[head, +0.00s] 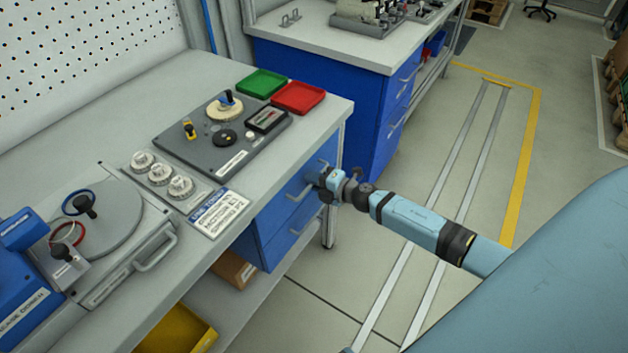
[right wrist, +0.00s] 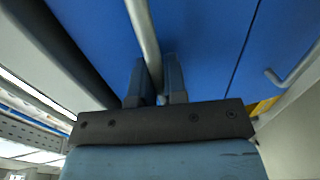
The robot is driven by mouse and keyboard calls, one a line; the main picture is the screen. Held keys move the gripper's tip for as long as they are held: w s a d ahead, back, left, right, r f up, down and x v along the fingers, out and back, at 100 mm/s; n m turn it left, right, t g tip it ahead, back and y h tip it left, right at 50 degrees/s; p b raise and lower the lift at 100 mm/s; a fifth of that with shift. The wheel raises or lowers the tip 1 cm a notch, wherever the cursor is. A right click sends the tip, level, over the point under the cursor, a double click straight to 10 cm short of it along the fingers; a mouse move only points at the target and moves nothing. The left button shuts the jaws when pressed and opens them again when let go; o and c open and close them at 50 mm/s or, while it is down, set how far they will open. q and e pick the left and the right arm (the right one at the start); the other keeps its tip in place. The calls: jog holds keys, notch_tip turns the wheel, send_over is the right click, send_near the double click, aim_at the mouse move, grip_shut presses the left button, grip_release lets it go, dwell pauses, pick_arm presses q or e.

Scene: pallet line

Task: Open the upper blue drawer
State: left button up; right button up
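The upper blue drawer (head: 270,218) is under the right end of the near workbench, above a lower blue drawer (head: 278,248). Its front looks about level with the lower one, with no clear gap. Its grey bar handle (head: 297,194) also shows in the right wrist view (right wrist: 143,28). My right gripper (head: 318,178) is at this handle, reaching in from the right. In the right wrist view the bar passes between the two close-set fingers (right wrist: 156,80), which look shut on it. The gripper hides part of the handle. My left gripper is not in view.
The bench top holds a grey device panel (head: 195,150), a green tray (head: 262,83), a red tray (head: 298,97) and several white dials. A second blue bench (head: 350,100) stands behind. The floor right of the drawers is clear. A yellow bin (head: 180,330) is below the bench.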

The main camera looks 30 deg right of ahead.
jog(key=shift+s, duration=0.1)
grip_shut()
pick_arm(q)
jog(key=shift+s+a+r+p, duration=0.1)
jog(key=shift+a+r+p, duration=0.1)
jog(key=shift+p, duration=0.4)
pick_arm(e)
jog(key=f+v, duration=0.2)
jog(key=v, duration=1.1)
jog(key=s+f+v, duration=0.1)
jog(key=f+v, duration=0.2)
jog(key=v, duration=1)
jog(key=shift+s+d+f, duration=0.2)
jog(key=shift+s+d, duration=0.05)
jog(key=shift+d, duration=0.1)
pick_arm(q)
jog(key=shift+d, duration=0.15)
pick_arm(e)
jog(key=o, duration=0.6)
grip_release()
jog(key=shift+o, duration=0.2)
